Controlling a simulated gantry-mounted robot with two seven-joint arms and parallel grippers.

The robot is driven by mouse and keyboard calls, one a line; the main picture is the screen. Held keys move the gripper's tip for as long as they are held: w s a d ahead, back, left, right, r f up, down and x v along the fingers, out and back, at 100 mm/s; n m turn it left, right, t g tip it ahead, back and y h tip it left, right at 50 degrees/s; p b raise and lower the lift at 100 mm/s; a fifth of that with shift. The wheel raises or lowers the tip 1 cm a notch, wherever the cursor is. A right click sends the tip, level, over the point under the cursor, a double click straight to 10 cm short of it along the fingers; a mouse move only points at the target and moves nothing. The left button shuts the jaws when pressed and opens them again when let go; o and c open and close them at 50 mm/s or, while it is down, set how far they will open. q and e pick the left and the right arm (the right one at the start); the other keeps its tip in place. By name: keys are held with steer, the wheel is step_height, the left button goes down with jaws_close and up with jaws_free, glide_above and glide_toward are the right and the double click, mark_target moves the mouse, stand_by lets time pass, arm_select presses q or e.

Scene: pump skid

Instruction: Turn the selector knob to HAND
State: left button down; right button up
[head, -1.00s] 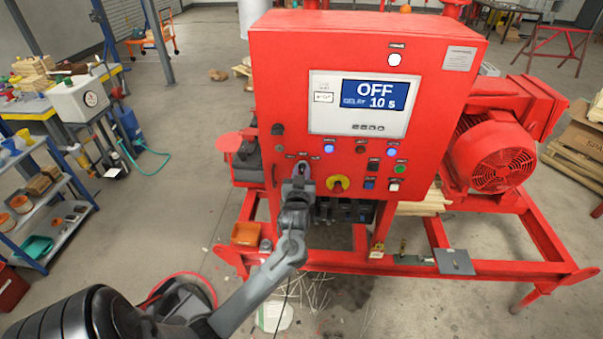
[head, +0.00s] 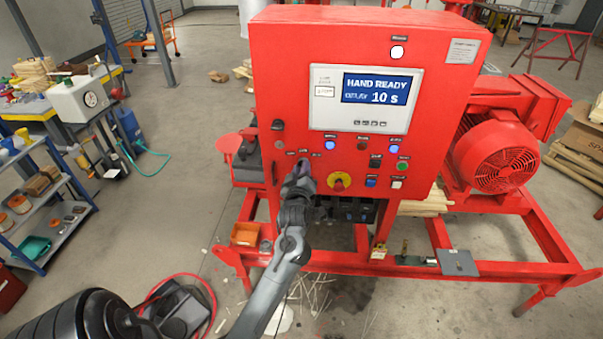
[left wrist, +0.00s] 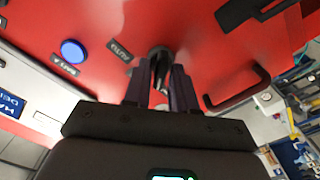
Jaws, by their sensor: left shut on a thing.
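The selector knob (left wrist: 161,56) is a dark knob on the red panel front, seen in the left wrist view between my finger ends. My left gripper (left wrist: 158,82) is shut on it, with one dark finger on each side. In the head view my left gripper (head: 300,170) is at the lower left of the red control cabinet (head: 285,65) and hides most of the knob. A label beside the knob in the left wrist view seems to read AUTO. The display (head: 381,89) reads HAND READY with a delay of 10 s. My right gripper is out of view.
A yellow and red knob (head: 339,181) sits just right of my gripper, near several buttons and lamps. A black handle (left wrist: 238,92) stands out from the panel in the left wrist view. The red motor (head: 497,158) is at right. A tool shelf (head: 40,205) is at left.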

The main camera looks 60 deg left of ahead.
arm_select(q)
steer(key=shift+n+b, duration=0.45)
steer(key=shift+n, duration=0.75)
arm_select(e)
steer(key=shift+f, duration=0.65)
arm_select(q)
steer(key=c, duration=1.2)
jaws_free()
steer(key=shift+o, duration=0.2)
